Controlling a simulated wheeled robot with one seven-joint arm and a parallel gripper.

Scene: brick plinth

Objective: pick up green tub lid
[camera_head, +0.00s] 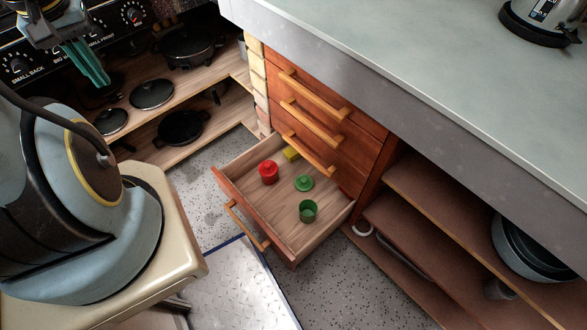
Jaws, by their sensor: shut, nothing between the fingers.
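The green tub lid (304,183) lies flat on the floor of the open bottom drawer (257,204). It looks like a small green disc with a knob on top. A green tub (308,211), open at the top, stands just in front of it, apart from it. My gripper (92,76), with teal fingers, is at the top left, in front of the stove panel. It is shut and empty, well away to the left of the drawer and the lid.
A red tub (268,172) stands left of the lid, and a yellow object (291,153) lies at the drawer's back, partly hidden. Closed drawers (322,120) and a grey worktop (420,70) rise behind. Shelves with pans (183,128) are at left, a metal plate (228,285) below.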

